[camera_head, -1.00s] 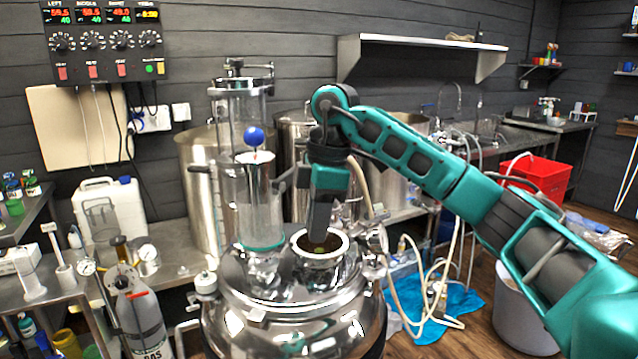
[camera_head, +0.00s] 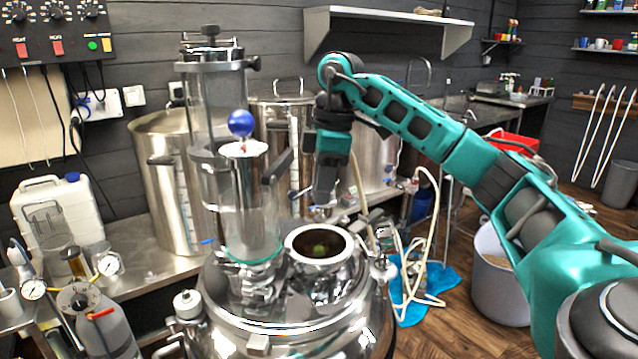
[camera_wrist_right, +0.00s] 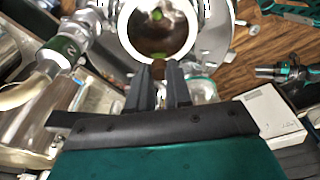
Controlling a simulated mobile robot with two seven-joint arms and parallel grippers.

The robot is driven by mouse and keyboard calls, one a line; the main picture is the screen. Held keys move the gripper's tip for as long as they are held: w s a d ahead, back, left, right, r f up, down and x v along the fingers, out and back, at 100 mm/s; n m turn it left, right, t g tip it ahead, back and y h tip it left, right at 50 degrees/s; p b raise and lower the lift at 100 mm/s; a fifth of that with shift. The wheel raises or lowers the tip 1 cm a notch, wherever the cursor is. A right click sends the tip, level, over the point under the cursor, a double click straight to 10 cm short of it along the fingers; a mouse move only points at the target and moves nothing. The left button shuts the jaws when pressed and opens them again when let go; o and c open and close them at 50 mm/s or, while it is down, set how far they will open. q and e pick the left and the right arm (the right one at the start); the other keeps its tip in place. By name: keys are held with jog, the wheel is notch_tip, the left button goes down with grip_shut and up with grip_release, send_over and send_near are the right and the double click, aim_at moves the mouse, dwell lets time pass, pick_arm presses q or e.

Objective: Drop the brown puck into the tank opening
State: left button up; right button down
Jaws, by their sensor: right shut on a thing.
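The steel tank (camera_head: 290,325) stands at the front centre of the head view. Its round opening has a thick pale rim (camera_head: 346,250); dark brown shows inside, with a small green patch. My right gripper (camera_head: 323,203) points down just above the far side of the rim in the head view. In the wrist view its fingertips (camera_wrist_right: 159,76) lie at the rim's edge, shut on a small brown piece, the brown puck (camera_wrist_right: 158,67), mostly hidden between them. The opening (camera_wrist_right: 158,30) is just beyond the fingertips there. My left gripper is out of view.
A tall clear cylinder (camera_head: 252,205) with a blue ball (camera_head: 241,123) on top stands left of the opening. Steel pots (camera_head: 170,175) stand behind. A hose (camera_head: 432,230) hangs at the right. A white bucket (camera_head: 497,275) stands on the floor.

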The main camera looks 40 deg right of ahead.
notch_tip(320, 180, down, 8)
jog(key=b, duration=0.7)
jog(key=shift+r, duration=0.25)
jog(key=shift+p, duration=0.45)
jog(key=shift+w, duration=0.1)
jog(key=c, duration=1)
grip_release()
jog(key=shift+o, duration=0.2)
